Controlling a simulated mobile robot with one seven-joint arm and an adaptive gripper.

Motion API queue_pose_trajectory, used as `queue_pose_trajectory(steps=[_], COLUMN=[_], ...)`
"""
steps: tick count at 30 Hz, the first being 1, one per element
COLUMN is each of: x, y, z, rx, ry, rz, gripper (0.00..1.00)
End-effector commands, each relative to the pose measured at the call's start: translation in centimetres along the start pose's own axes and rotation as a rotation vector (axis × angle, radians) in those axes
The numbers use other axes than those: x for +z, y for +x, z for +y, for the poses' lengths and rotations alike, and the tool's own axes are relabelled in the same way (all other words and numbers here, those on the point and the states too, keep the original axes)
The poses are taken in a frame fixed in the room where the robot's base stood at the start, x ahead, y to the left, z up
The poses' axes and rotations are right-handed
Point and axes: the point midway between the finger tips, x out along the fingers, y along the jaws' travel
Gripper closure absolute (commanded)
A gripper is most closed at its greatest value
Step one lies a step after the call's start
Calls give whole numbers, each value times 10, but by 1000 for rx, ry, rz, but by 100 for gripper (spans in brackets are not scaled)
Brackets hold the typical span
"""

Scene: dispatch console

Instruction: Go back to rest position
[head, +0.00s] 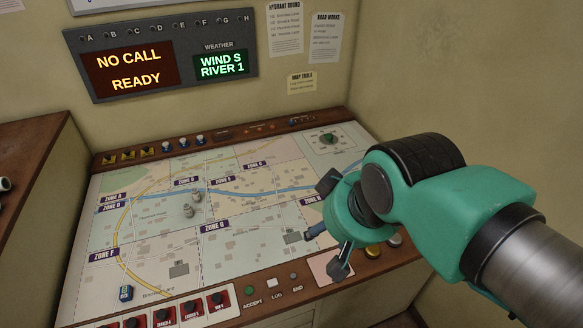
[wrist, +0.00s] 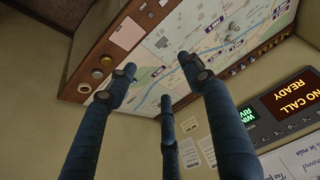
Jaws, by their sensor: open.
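My gripper (head: 322,228) is at the right side of the map console (head: 140,262) in the head view, above its lower right part. In the wrist view my gripper (wrist: 155,85) shows its dark blue fingers spread apart, with nothing between them. The console's map surface also shows in the wrist view (wrist: 208,62), beyond the fingertips. The green wrist of my arm hides part of the console's right edge in the head view.
The console carries several grey pieces (head: 189,210) near its middle and a blue piece (head: 125,293) at the lower left. Red-and-black button units (head: 191,308) line the front edge. A status display (head: 135,70) reading NO CALL READY hangs on the back wall. A wall stands close on the right.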

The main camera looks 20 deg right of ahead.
Motion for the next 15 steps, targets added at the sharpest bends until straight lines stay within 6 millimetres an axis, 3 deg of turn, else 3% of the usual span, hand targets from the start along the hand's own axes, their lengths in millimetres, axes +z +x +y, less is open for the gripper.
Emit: queue_pose_trajectory(steps=[6,15], x=[10,10], y=[18,18], z=[0,0], rx=[0,0], ry=[0,-1], rz=[-1,0], gripper=[48,48])
